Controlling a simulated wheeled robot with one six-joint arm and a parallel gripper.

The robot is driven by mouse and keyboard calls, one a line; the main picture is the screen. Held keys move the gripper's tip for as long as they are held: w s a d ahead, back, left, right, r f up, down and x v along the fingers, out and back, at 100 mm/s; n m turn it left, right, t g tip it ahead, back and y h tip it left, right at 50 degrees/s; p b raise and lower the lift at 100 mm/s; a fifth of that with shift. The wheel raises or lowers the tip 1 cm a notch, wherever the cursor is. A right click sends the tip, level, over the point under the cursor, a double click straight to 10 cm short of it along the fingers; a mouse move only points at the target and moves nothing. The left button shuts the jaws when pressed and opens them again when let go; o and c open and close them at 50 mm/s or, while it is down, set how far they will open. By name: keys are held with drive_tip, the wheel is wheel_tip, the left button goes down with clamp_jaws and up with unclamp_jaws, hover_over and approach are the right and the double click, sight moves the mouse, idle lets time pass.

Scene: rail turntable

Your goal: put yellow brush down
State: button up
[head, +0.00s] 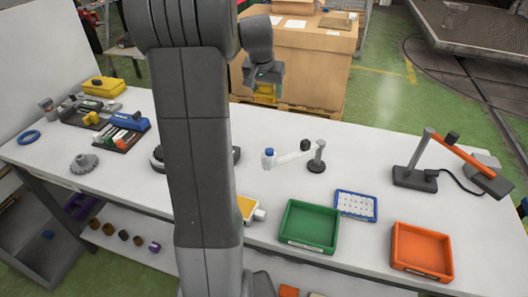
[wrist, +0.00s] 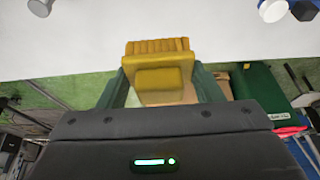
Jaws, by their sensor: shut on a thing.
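My gripper (head: 267,76) is shut on the yellow brush (head: 265,93). In the head view both show small against the cardboard crate, beyond the back edge of the white workbench (head: 375,185) as pictured. In the wrist view the yellow brush (wrist: 158,78) sits between the two green fingers of my gripper (wrist: 162,84). Its ridged end points toward the top of the picture, over a white surface. In the head view the brush is partly covered by my gripper.
A green tray (head: 307,248), an orange tray (head: 421,270) and a blue-framed pad (head: 356,204) lie on the bench's right half. A small stand (head: 317,166) and an orange-armed lamp (head: 460,150) stand behind. Tools crowd the left end.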

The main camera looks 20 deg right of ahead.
drive_tip(key=f+b, duration=0.2)
drive_tip(key=f, duration=0.6)
drive_tip(key=f+b, duration=0.2)
drive_tip(key=f, duration=0.7)
drive_tip(key=shift+s+f, duration=0.2)
drive_tip(key=shift+f, duration=2.3)
drive_tip(key=shift+f, duration=0.15)
drive_tip(key=o, duration=0.5)
drive_tip(key=shift+b, duration=0.3)
drive_tip(key=o, duration=0.4)
